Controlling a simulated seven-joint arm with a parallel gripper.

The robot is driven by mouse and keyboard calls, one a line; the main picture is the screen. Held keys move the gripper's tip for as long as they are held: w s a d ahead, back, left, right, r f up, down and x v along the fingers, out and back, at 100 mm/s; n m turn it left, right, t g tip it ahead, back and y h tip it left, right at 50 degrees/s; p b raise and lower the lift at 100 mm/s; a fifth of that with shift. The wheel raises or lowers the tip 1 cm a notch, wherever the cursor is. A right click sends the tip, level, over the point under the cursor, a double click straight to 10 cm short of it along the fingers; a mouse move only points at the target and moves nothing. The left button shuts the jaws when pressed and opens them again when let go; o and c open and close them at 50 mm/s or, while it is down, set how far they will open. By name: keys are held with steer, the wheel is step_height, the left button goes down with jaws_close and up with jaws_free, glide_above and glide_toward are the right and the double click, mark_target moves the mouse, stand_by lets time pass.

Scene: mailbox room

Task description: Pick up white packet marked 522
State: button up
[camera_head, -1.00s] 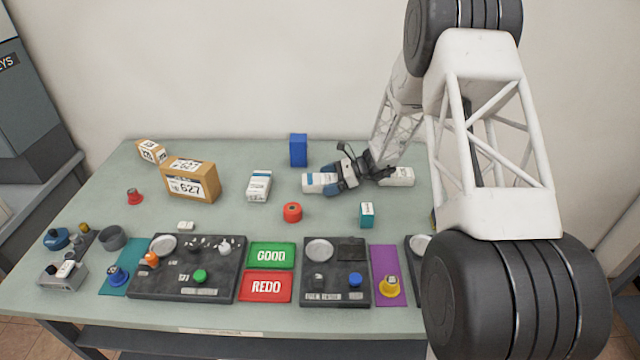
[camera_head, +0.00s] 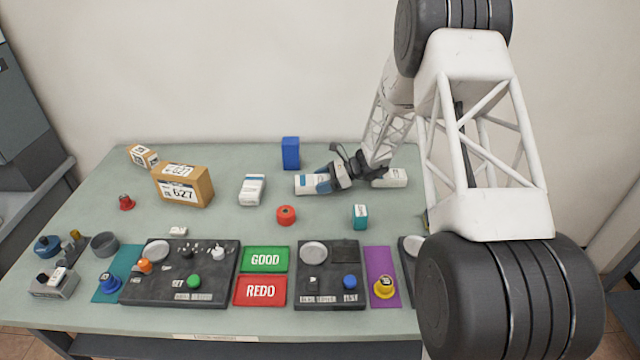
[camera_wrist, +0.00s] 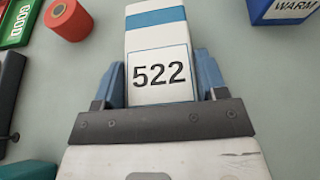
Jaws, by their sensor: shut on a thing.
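The white packet marked 522 (camera_wrist: 158,72) has a blue stripe across it and lies between my gripper's two blue fingers in the wrist view. In the head view, the packet (camera_head: 306,184) extends left from my gripper (camera_head: 322,183), near the back middle of the table. My gripper (camera_wrist: 160,80) is shut on the packet, with a finger against each side. The number faces the wrist camera. I cannot tell whether the packet is clear of the table.
A blue box (camera_head: 291,153) stands close behind the packet. Another white packet (camera_head: 252,189) lies to the left and a white box (camera_head: 390,178) to the right.

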mark_target(322, 179)
steer(key=shift+r, duration=4.65)
